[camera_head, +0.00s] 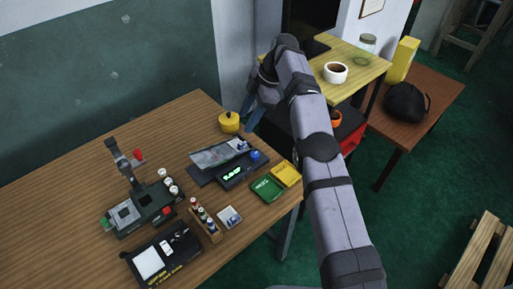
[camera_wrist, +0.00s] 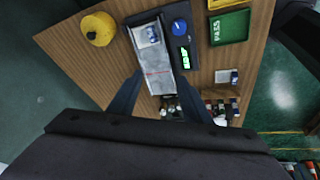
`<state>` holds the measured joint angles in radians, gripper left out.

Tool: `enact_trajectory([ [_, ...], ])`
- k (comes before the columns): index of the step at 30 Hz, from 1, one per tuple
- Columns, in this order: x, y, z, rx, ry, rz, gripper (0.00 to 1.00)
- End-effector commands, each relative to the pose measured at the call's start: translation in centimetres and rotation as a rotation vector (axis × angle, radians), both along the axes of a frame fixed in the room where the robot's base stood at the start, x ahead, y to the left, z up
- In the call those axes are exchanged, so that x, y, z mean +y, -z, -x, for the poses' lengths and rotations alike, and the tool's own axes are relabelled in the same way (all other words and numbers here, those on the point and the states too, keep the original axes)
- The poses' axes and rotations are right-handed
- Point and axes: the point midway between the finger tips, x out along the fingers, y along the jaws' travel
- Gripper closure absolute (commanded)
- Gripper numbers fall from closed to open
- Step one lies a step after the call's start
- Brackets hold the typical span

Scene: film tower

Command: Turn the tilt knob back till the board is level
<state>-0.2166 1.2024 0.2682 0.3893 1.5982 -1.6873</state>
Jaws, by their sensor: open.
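The tilt device stands at the right part of the wooden table. Its pale board (camera_head: 212,156) looks tilted above the dark base in the head view, and it lies between my fingers in the wrist view (camera_wrist: 157,72). The blue tilt knob (camera_head: 255,155) sits on the black housing beside the board, past the green display; it also shows in the wrist view (camera_wrist: 179,26). My gripper (camera_wrist: 160,75) is open and empty, its fingers spread above the device area. In the head view, my gripper (camera_head: 254,112) is up behind the device, apart from the knob.
A yellow round pot (camera_head: 229,123) stands behind the device. A green tray (camera_head: 267,188) and a yellow tray (camera_head: 286,174) lie at its right. A vial rack (camera_head: 205,222), a small white-topped box (camera_head: 230,217) and a microscope-like instrument (camera_head: 140,205) stand nearer. The table's left is clear.

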Motion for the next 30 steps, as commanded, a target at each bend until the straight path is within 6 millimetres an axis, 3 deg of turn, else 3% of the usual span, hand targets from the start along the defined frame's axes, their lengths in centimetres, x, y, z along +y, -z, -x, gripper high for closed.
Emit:
enact_trajectory([
  [1, 1.2, -2.3, 0.6, -0.014, -0.021, -0.003, 0.56],
  [4, 2.7, -4.7, 2.7, 0.004, -0.057, 0.012, 0.56],
  [11, 3.0, -5.1, 6.7, 0.052, -0.084, 0.114, 0.56],
  [17, 1.2, -1.7, 8.5, 0.072, 0.108, 0.232, 0.56],
  [27, -4.3, 8.5, 10.0, 0.065, 0.776, 0.338, 0.56],
  [30, -4.8, 10.0, 9.4, 0.045, 0.978, 0.292, 0.56],
])
